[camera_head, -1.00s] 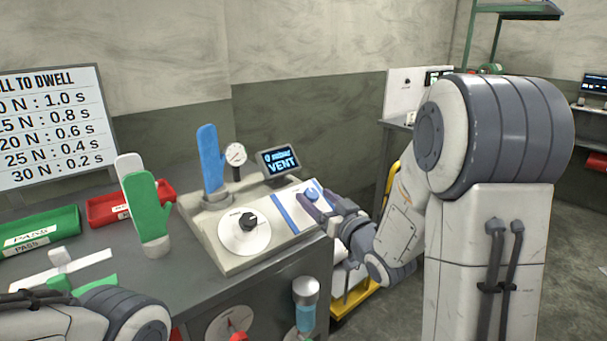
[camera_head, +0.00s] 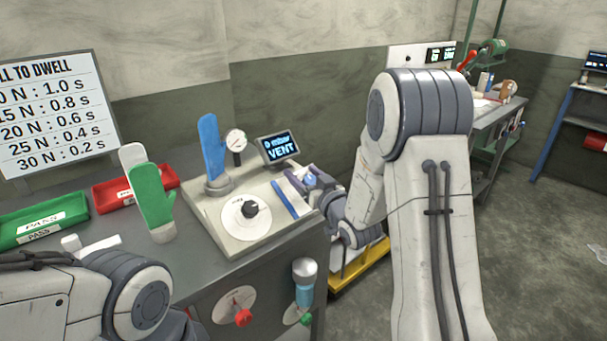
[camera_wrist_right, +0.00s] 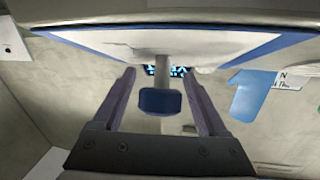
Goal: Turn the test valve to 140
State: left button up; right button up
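A blue knob (camera_head: 310,180) stands on a white plate with blue edges at the right of the grey test bench top. In the right wrist view the knob (camera_wrist_right: 160,101) sits on a pale stem between the two fingers of my right gripper (camera_wrist_right: 159,75). The fingers are open, with a visible gap on each side of the knob. In the head view my right gripper (camera_head: 312,188) is around the knob and partly hides it. A small display (camera_head: 279,148) reads 0 mbar and VENT. My left gripper is out of view.
A black knob (camera_head: 250,209) on a white dial, an upright blue glove (camera_head: 212,148) and a gauge (camera_head: 236,141) stand on the bench. A green glove (camera_head: 153,197), a green tray (camera_head: 38,224) and a red tray (camera_head: 112,194) are left. Lower front controls include a red knob (camera_head: 242,318).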

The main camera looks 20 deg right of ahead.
grip_shut()
